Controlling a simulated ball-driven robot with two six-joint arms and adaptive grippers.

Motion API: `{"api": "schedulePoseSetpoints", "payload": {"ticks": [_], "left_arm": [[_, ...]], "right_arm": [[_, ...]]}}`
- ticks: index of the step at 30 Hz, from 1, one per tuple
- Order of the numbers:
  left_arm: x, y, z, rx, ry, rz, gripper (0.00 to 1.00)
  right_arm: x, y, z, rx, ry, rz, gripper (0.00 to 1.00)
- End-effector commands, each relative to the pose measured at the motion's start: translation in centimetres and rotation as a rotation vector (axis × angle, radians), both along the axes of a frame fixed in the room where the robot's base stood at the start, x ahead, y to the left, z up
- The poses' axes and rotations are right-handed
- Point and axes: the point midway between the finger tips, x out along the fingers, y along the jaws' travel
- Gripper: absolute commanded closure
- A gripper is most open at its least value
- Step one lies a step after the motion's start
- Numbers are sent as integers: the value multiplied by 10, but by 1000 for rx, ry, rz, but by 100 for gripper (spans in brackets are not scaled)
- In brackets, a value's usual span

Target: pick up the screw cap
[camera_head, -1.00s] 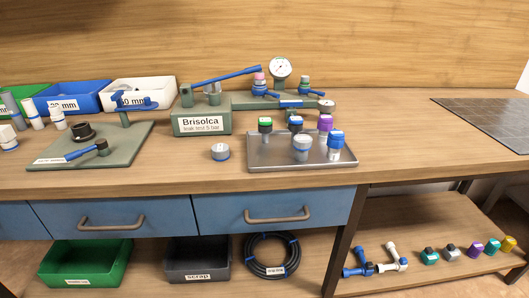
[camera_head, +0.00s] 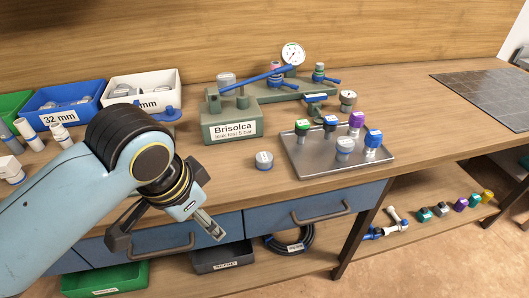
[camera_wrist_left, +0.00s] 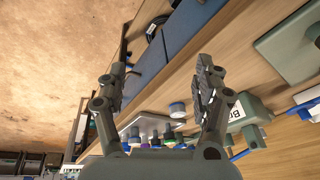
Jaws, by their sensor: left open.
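A low round cap (camera_head: 264,160), white-grey with a pale top, sits on the bench left of the metal tray; I take it for the screw cap. In the left wrist view the cap (camera_wrist_left: 177,108) shows beyond and between my open fingers. My left gripper (camera_head: 168,236) is open and empty in front of the bench's front edge, left of and nearer than the cap, apart from it. Its two fingers are spread wide in the wrist view (camera_wrist_left: 161,66). My right gripper is not in view.
A metal tray (camera_head: 299,163) with several capped fittings stands right of the cap. The green Brisolca test rig (camera_head: 232,126) stands behind it. Bins (camera_head: 62,115) stand at the back left. Drawer handles (camera_head: 322,212) project below the bench edge.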

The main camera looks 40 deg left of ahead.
Motion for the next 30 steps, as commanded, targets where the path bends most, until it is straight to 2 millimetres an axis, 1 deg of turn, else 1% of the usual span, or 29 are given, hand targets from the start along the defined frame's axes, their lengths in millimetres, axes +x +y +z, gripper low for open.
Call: {"api": "schedulePoseSetpoints", "payload": {"ticks": [1,2,6,8,11,14,15,17,18,21,24,26,28,30], "left_arm": [[13,0,13,4,1,-31,32],[18,1,15,5,9,-50,32],[47,4,17,13,40,-136,32],[61,5,16,14,55,-172,32],[87,10,16,15,79,-236,32],[117,16,18,14,104,-305,32],[130,18,20,12,114,-334,32],[150,23,24,7,131,-379,32],[164,26,29,2,140,-411,32],[194,34,41,-12,162,-482,32],[212,38,51,-26,175,-530,32],[217,40,52,-31,179,-546,32],[220,39,45,-36,183,-554,32],[221,38,33,-37,184,-557,32]], "right_arm": [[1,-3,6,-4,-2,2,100],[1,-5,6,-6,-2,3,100],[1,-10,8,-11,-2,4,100],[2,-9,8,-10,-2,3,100],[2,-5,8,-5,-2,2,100],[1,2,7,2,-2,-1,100],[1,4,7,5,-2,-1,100],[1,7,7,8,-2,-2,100],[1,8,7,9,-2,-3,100],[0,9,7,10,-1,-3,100],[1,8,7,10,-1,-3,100],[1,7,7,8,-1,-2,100],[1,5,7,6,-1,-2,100],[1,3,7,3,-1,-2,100]]}}
